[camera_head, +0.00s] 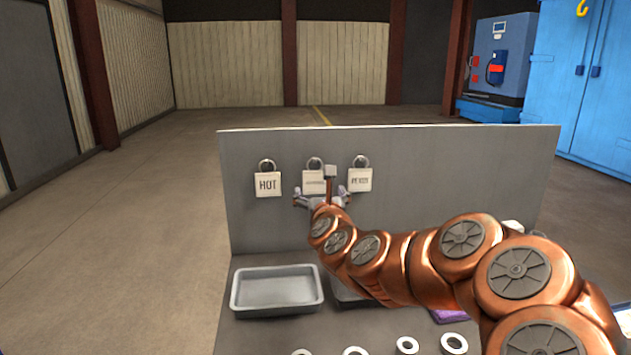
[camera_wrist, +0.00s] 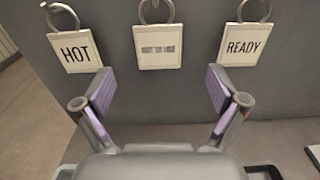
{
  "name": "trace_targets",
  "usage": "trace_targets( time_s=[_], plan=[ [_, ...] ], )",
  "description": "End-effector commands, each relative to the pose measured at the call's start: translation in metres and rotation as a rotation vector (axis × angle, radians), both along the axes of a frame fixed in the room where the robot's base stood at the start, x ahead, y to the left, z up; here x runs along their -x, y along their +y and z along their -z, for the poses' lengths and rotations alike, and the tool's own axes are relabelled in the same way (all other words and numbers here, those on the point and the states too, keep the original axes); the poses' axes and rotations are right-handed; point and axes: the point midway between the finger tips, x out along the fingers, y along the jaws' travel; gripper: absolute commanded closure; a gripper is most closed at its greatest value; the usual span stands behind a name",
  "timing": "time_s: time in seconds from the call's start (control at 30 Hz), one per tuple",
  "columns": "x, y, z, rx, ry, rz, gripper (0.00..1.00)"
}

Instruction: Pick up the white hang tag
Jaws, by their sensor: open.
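Three white hang tags hang by metal rings on an upright grey panel. The left tag (camera_head: 268,184) reads HOT, and it also shows in the wrist view (camera_wrist: 76,50). The middle tag (camera_wrist: 158,47) carries small text that I cannot read surely; in the head view (camera_head: 314,182) my gripper partly covers it. The right tag (camera_head: 360,180) reads READY, and it also shows in the wrist view (camera_wrist: 245,45). My gripper (camera_wrist: 158,88) is open and empty, its purple-padded fingers spread wide below and in front of the middle tag, apart from it.
A grey tray (camera_head: 236,292) stands below the panel (camera_head: 450,165) at left. A second tray is partly hidden behind my arm. Several white rings (camera_head: 407,346) lie along the front. A blue cabinet (camera_head: 580,85) stands behind at right; the floor at left is clear.

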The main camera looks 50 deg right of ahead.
Motion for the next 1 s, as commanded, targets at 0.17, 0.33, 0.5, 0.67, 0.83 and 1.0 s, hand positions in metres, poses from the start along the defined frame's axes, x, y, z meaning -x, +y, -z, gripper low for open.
trace_targets(
  time_s=[0.17,0.33,0.5,0.67,0.83,1.0],
  plan=[
    [-0.012,-0.007,-0.001,0.002,0.004,-0.003,0.04],
    [-0.018,-0.013,-0.002,0.002,0.006,-0.003,0.04],
    [-0.031,-0.025,-0.007,0.006,0.007,-0.002,0.04],
    [-0.043,-0.035,-0.008,0.003,0.005,-0.002,0.04],
    [-0.052,-0.041,-0.008,0.004,0.005,-0.002,0.04],
    [-0.053,-0.042,-0.008,0.003,0.003,-0.003,0.04]
  ],
)
